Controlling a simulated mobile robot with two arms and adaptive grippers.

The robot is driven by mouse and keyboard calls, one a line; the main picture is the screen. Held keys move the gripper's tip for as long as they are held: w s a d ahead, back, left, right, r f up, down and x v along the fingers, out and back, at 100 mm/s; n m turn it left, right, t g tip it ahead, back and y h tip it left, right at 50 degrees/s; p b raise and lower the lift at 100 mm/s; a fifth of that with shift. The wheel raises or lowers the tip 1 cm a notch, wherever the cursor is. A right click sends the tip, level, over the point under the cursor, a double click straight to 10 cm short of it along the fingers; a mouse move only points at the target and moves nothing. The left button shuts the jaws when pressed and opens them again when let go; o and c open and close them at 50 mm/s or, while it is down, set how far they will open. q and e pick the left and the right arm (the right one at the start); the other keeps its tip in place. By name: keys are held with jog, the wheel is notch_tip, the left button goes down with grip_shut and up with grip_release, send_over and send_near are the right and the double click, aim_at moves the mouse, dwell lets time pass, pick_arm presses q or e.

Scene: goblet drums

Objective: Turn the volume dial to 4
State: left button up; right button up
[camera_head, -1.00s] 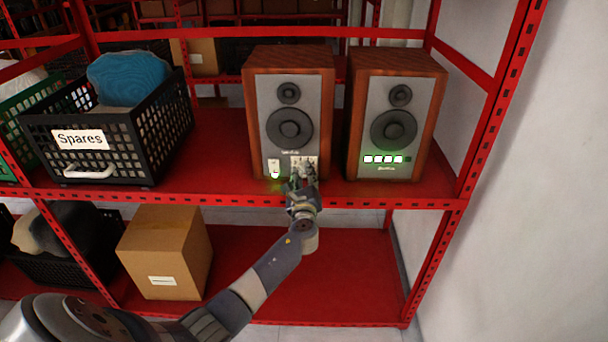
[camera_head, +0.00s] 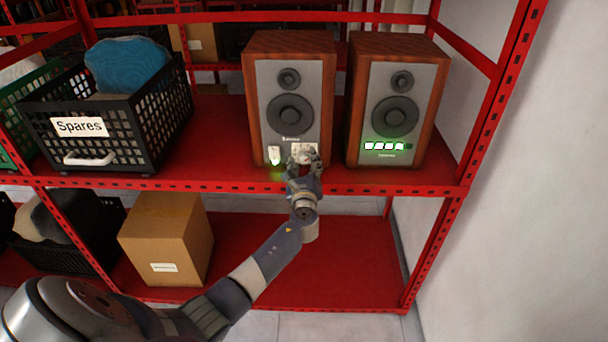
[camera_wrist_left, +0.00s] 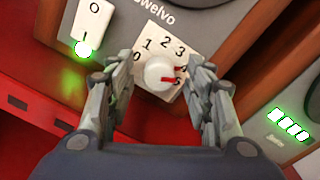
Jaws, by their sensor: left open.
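The volume dial (camera_wrist_left: 159,73) is a white round knob on a plate numbered 0 to 5, on the front of the left speaker (camera_head: 290,72). Red marks show at its right side, near 4 and 5; I cannot tell exactly where the pointer stands. My left gripper (camera_head: 304,160) is open, with one finger on each side of the dial in the left wrist view; contact is unclear. In the head view it mostly covers the dial. The right speaker (camera_head: 402,72) shows a row of green-lit bars (camera_head: 382,146), several lit and the rightmost dark. My right gripper is out of view.
A white switch (camera_wrist_left: 91,20) with a green light sits left of the dial. The speakers stand on a red shelf (camera_head: 215,140). A black "Spares" crate (camera_head: 110,135) is at left, and a cardboard box (camera_head: 165,240) stands on the lower shelf. A white wall is at right.

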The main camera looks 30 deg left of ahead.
pick_arm(q)
jog(key=v, duration=1.1)
jog(key=shift+s, duration=0.1)
jog(key=s+d+f+n+g+h, duration=0.1)
jog(key=s+f+n+g+h, duration=0.15)
jog(key=f, duration=0.85)
jog(key=s+d+f+n+g+h, duration=0.1)
jog(key=s+d+f+g+h, duration=0.15)
jog(key=f, duration=0.85)
jog(key=s+d+f+n+g+h, duration=0.1)
jog(key=s+f+n, duration=0.1)
jog(key=s+f, duration=0.5)
jog(key=s+d+f+n+g, duration=0.25)
jog(key=s+f, duration=0.25)
jog(key=f, duration=0.4)
jog(key=s+d+f+n+g+h, duration=0.1)
jog(key=s+f+n, duration=0.3)
jog(key=s, duration=0.7)
jog(key=s+d+f+n+g+h, duration=0.1)
jog(key=s+d+f+n+g, duration=0.1)
jog(key=s+f, duration=0.4)
jog(key=s+d+f+n+g+h, duration=0.1)
jog(key=s+f+n, duration=0.5)
jog(key=s, duration=1.1)
jog(key=shift+d+n+g+h, duration=0.45)
jog(key=shift+d+g, duration=0.3)
jog(key=shift+d, duration=0.2)
jog(key=shift+s+f, duration=0.1)
